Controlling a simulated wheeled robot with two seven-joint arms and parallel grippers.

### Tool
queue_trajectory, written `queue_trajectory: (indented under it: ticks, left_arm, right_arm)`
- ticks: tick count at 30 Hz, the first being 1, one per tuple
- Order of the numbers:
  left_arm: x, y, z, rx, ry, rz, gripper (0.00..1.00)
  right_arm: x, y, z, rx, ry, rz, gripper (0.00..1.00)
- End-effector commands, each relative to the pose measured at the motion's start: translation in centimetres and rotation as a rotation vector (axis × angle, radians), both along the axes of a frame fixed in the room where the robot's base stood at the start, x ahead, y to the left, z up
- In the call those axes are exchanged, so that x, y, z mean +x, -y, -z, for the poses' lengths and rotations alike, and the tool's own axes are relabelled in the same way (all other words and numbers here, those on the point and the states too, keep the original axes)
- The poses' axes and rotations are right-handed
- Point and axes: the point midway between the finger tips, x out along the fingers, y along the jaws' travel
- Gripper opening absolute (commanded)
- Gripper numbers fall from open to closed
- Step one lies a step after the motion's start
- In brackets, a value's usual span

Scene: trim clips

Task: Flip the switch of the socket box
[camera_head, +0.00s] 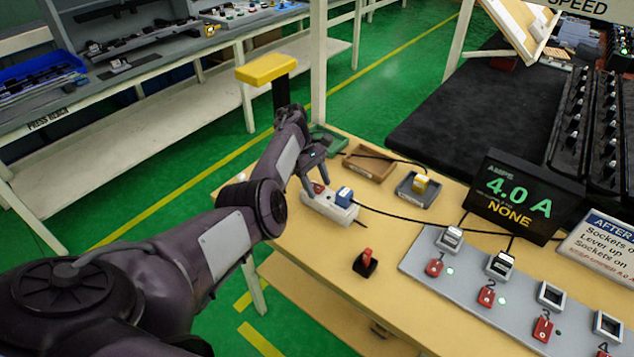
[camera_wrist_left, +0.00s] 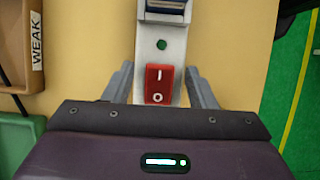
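The socket box (camera_head: 333,211) is a narrow white strip on the yellow table, with a blue plug (camera_head: 344,195) in it. Its red rocker switch (camera_wrist_left: 159,83), marked I and O, shows clearly in the left wrist view, with a dark green dot beyond it. In the head view the switch (camera_head: 319,188) is partly behind my fingers. My left gripper (camera_head: 314,180) is over the switch end of the box. In the left wrist view its fingers are apart (camera_wrist_left: 160,72), one each side of the box, with nothing held. Contact cannot be told. My right gripper is out of view.
A red lever (camera_head: 367,258) stands near the front edge. A grey panel (camera_head: 425,258) with sockets and red switches lies right, before a display (camera_head: 515,197) reading 4.0 A, NONE. Brown (camera_head: 368,166), grey (camera_head: 418,192) and green (camera_head: 327,139) trays sit behind; black cables cross the table.

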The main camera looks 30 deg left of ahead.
Motion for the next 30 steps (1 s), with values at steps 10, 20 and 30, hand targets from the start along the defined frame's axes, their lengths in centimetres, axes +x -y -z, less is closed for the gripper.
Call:
queue_trajectory:
  ticks: [10, 20, 30]
  left_arm:
    - [0.1, -0.5, -0.8, 0.004, 0.004, -0.002, 0.51]
    - [0.3, -2.7, -5.4, 0.003, 0.003, -0.001, 0.51]
    - [0.3, -3.3, -7.1, 0.001, 0.0, 0.001, 0.51]
  right_arm:
    - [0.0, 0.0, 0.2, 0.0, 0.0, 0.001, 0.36]
    - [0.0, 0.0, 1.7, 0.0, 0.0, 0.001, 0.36]
    - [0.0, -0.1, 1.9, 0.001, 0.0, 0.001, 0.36]
